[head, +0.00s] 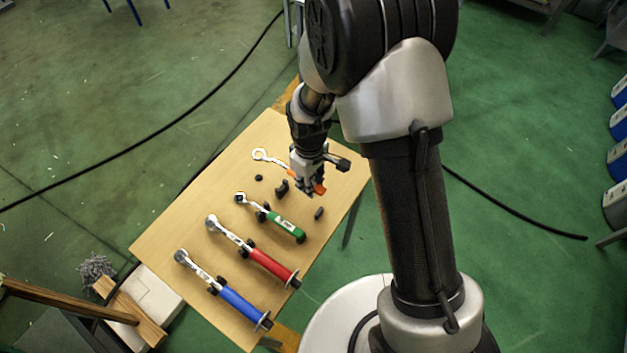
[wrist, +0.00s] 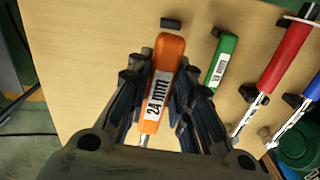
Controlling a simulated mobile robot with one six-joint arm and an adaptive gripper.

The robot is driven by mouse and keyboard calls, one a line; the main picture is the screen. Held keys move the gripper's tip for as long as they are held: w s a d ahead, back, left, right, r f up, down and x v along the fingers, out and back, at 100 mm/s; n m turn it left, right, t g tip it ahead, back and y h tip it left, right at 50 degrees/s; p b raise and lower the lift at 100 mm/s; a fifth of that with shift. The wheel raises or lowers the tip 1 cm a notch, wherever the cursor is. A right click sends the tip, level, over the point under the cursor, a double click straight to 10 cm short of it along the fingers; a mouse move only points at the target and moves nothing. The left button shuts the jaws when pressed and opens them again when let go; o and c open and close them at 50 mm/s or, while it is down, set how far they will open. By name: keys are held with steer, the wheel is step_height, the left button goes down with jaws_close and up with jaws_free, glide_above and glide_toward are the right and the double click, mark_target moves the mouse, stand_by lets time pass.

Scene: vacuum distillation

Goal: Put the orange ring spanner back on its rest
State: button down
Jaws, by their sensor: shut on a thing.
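The orange ring spanner has an orange handle marked "24 mm" (wrist: 163,85) and a bright steel ring end (head: 260,154). My gripper (head: 308,188) is shut on its handle, with a dark finger on each side in the wrist view (wrist: 158,92). The ring points to the upper left in the head view; I cannot tell its exact height over the table. Separate black rest pieces stand bare on the table just below it: a small one (head: 258,178), a larger cradle (head: 281,188) and an end block (head: 319,213). The end block also shows beyond the handle tip in the wrist view (wrist: 171,23).
The wooden table (head: 165,228) also bears a green-handled tool (head: 288,229), a red-handled one (head: 270,264) and a blue-handled one (head: 240,304), each on black supports. The green one lies closest to the bare rest. The table's upper right corner is clear.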

steer(key=shift+s+a+f+n, duration=0.1)
steer(key=shift+a+f+n, duration=0.2)
steer(key=shift+a+n, duration=0.15)
steer(key=shift+s+a, duration=0.15)
steer(key=shift+s, duration=0.05)
steer(key=shift+f+b, duration=0.3)
steer(key=shift+f, duration=0.05)
steer(key=shift+d+f+b, duration=0.2)
steer(key=shift+f+b, duration=1.8)
steer(key=shift+f, duration=0.9)
steer(key=shift+f+b, duration=1.1)
steer(key=shift+f, duration=0.2)
steer(key=c, duration=1.3)
jaws_free()
steer(key=shift+c, duration=0.2)
